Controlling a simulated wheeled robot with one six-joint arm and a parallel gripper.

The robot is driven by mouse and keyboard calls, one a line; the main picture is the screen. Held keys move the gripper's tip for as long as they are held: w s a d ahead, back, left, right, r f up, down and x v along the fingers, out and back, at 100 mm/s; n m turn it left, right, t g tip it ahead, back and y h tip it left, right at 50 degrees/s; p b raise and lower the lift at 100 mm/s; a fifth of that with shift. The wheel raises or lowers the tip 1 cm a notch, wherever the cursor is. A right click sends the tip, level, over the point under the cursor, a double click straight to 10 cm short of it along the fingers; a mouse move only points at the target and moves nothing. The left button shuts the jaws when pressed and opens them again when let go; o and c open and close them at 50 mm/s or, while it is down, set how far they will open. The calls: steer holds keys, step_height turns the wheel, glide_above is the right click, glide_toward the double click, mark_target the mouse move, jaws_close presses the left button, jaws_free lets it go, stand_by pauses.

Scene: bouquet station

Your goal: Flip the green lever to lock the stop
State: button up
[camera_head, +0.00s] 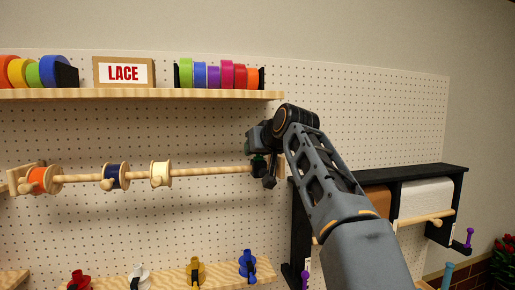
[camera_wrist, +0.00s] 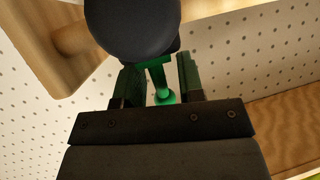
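The green lever (camera_wrist: 160,82) shows in the wrist view between the two fingers of my gripper (camera_wrist: 160,74). Its stem runs down to a wider round green end. Gaps show beside the stem, so the fingers are open around it; I cannot tell whether either touches it. A large dark round piece (camera_wrist: 132,24), apparently the stop, sits just beyond the fingertips and hides part of the lever's top. In the head view my gripper (camera_head: 263,170) is at the right end of the wooden rod (camera_head: 210,172), where it and my arm hide most of the stop and lever.
The rod carries an orange spool (camera_head: 38,180), a navy spool (camera_head: 115,176) and a cream spool (camera_head: 160,174). Above is a shelf (camera_head: 150,94) with ribbon rolls and a LACE box (camera_head: 123,72).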

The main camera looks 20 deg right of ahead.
steer(key=shift+c, duration=0.3)
jaws_close()
steer(key=shift+s+b, duration=0.15)
steer(key=shift+b, duration=0.45)
steer(key=shift+s+f+t+b, duration=0.2)
steer(key=shift+t+b, duration=0.4)
steer(key=shift+b, duration=0.65)
steer(key=t+b, duration=0.2)
steer(key=b, duration=0.2)
steer(key=shift+s+n, duration=0.2)
steer(key=shift+n, duration=0.1)
steer(key=t+b, duration=0.1)
steer(key=b, duration=0.1)
steer(key=t+b, duration=0.1)
steer(key=shift+s+r+y+b, duration=0.25)
steer(key=shift+s+y+b, duration=0.05)
steer(key=shift+y+b, duration=0.1)
steer(key=shift+r+b, duration=0.15)
steer(key=shift+b, duration=0.15)
steer(key=shift+s+r+t, duration=0.1)
steer(key=shift+r+t, duration=0.05)
steer(key=shift+t, duration=0.15)
